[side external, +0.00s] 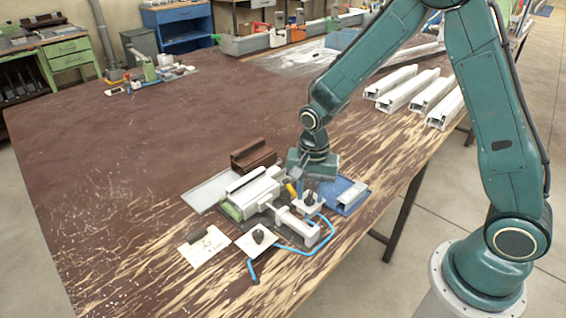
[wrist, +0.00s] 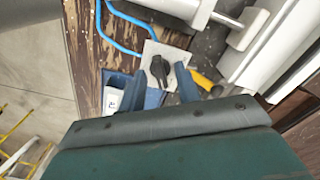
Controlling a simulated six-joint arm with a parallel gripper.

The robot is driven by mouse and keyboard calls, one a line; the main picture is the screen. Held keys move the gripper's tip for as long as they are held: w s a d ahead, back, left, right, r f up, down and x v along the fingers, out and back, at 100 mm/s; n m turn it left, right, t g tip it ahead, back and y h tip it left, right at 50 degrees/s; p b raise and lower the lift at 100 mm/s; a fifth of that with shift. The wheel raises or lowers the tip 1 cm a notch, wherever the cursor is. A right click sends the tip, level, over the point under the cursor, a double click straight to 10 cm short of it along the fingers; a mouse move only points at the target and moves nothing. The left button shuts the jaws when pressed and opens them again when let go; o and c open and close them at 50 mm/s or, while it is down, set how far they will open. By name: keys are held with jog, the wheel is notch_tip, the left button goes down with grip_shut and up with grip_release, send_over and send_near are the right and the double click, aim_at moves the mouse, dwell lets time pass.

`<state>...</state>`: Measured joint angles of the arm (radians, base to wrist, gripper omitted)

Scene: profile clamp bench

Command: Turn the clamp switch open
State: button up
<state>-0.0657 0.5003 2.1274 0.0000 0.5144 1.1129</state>
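A black switch knob (wrist: 172,68) on a pale square plate (wrist: 165,50) shows ahead of my gripper in the wrist view. The same knob (side external: 309,199) is just below my gripper in the side view. My gripper (wrist: 161,80) points down at it, with one finger on each side and a gap between them; whether either finger touches the knob cannot be told. The clamp (side external: 256,196), with its pale body, lies left of the gripper. A blue hose (side external: 294,249) runs from the switch area to a second plate with a black knob (side external: 258,236).
A blue tray (side external: 334,205) with a short white profile piece stands right of the gripper. A brown profile (side external: 253,158) lies behind the clamp. A yellow-handled tool (wrist: 204,83) is close to the right finger. The table's left side is largely clear.

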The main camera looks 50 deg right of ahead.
jog(key=shift+c, duration=0.4)
grip_shut()
jog(key=shift+n, duration=0.4)
jog(key=n, duration=1.1)
jog(key=shift+r, duration=0.1)
jog(key=shift+o, duration=0.4)
grip_release()
